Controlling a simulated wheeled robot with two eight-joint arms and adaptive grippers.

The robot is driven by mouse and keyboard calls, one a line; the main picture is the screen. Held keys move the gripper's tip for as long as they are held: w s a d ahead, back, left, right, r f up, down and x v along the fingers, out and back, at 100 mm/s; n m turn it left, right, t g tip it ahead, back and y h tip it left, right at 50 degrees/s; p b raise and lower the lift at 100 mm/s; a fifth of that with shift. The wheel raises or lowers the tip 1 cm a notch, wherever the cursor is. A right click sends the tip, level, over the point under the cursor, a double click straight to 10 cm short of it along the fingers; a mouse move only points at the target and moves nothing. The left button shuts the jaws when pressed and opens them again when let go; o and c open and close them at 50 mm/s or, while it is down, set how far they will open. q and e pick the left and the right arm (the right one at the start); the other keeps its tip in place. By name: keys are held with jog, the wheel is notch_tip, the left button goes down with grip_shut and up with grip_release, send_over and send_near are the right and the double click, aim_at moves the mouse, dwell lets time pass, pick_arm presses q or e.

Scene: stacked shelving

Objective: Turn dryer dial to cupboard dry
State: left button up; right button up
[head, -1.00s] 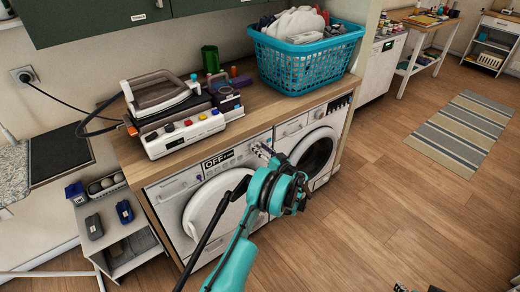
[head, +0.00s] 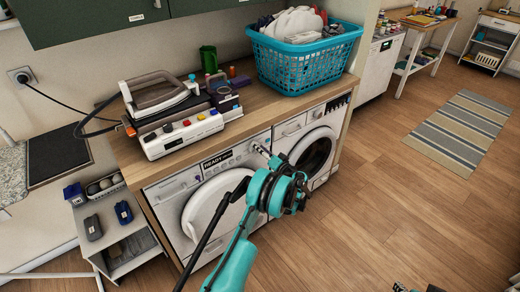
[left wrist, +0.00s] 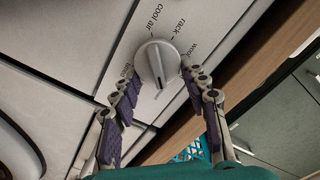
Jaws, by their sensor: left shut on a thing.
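The white dryer (head: 215,205) is the left machine under the wooden counter in the head view. Its dark display (head: 216,161) reads READY. In the left wrist view the round silver-white dial (left wrist: 157,62) has a dark pointer mark toward the bottom of the picture. Labels around it include "cool air", "rack", "wool" and one partly hidden by a finger.
An ironing station (head: 172,115) and a turquoise laundry basket (head: 305,62) stand on the counter (head: 252,113). A second front-loader (head: 313,150) stands to the right. A small shelf (head: 115,235) is at the left. Dark parts at the bottom edge may be my right gripper.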

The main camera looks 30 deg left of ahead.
pick_arm(q)
jog(key=o, duration=1.1)
jog(key=v, duration=1.2)
jog(key=shift+w, duration=0.1)
